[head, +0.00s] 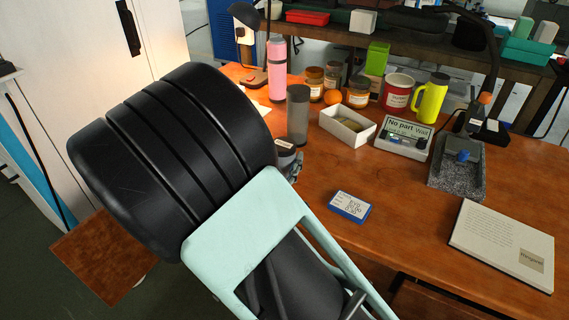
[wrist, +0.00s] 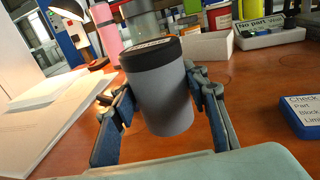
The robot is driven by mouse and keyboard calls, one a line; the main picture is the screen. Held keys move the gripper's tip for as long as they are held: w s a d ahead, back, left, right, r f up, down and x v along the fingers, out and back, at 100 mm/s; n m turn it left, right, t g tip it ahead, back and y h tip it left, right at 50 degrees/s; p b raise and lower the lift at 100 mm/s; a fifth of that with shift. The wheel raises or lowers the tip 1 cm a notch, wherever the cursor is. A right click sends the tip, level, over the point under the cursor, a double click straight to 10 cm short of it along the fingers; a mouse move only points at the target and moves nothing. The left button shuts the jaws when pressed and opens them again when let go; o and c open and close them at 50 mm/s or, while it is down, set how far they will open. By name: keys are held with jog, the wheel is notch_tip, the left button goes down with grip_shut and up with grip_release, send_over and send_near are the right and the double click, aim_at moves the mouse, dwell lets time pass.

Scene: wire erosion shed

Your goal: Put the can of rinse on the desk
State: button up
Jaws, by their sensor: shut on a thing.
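A grey can with a black lid (wrist: 160,90) is between the two fingers of my gripper (wrist: 158,98) in the wrist view. The gripper is shut on its sides, and the can is nearly upright with a slight tilt in the picture. The label on its lid is too small to read. I cannot tell whether the can's bottom touches the desk.
A tall grey cylinder (head: 298,115) and a pink bottle (head: 277,70) stand behind the can. A white open box (head: 347,126), jars, a red mug (head: 397,92) and a yellow bottle (head: 430,98) stand farther back. A blue block (head: 349,206) and a book (head: 503,243) lie right, with bare wood between.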

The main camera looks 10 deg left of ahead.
notch_tip(320, 180, down, 2)
jog(key=shift+a, duration=0.1)
jog(key=shift+r, duration=0.1)
jog(key=o, duration=0.9)
jog(key=shift+s+f, duration=0.1)
jog(key=shift+f, duration=0.1)
jog(key=o, duration=0.4)
jog(key=shift+o, duration=0.2)
jog(key=shift+r, duration=0.3)
jog(key=s+a+p, duration=0.1)
jog(key=s+a, duration=0.1)
jog(key=s, duration=0.9)
jog(key=shift+s, duration=0.4)
